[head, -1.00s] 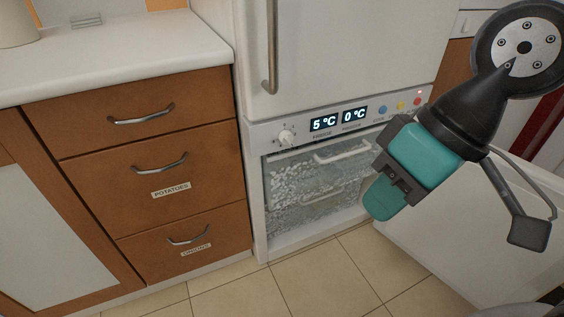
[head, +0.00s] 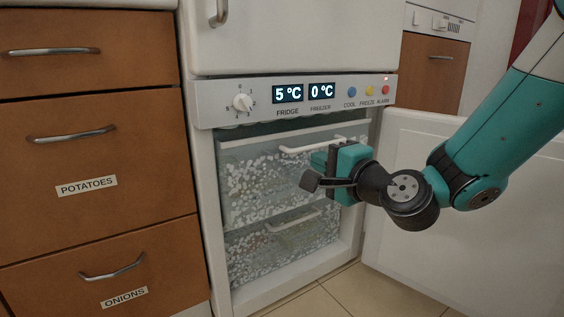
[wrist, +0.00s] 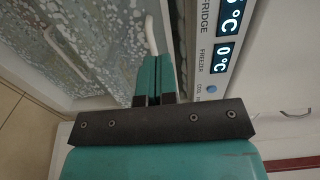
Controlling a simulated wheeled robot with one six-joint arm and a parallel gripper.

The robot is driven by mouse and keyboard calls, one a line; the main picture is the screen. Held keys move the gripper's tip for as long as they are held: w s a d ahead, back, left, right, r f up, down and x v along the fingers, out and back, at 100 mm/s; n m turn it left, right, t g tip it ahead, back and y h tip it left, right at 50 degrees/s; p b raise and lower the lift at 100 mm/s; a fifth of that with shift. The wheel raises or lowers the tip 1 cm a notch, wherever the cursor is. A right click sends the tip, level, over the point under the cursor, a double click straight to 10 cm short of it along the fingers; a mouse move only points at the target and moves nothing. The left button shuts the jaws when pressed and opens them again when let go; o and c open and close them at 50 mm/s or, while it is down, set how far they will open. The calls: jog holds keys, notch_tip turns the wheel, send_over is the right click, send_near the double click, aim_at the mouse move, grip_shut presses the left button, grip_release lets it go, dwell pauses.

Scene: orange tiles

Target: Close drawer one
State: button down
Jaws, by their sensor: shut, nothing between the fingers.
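The freezer compartment is open and holds two frosted clear drawers. The upper drawer (head: 255,180) has a white bar handle (head: 320,143); the lower drawer (head: 255,260) has its own handle (head: 293,220). No number shows on either, and I cannot tell exactly how far each stands out. My gripper (head: 322,162) is shut and empty, in front of the right part of the upper drawer. In the wrist view the closed fingertips (wrist: 154,65) point at the upper drawer near its handle (wrist: 151,36); I cannot tell whether they touch. My gripper hides part of the upper drawer's right side.
The open freezer door (head: 450,215) stands to the right, behind and below my arm. The control panel (head: 300,97) is just above the drawers. Wooden drawers, including one labelled potatoes (head: 90,215) and one labelled onions (head: 160,265), are at the left and look shut.

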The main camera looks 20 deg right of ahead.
jog(key=p, duration=1.2)
send_near(276, 139)
jog(key=x, duration=0.6)
jog(key=shift+r, duration=0.15)
jog(key=shift+w+a, duration=0.2)
jog(key=shift+w, duration=0.5)
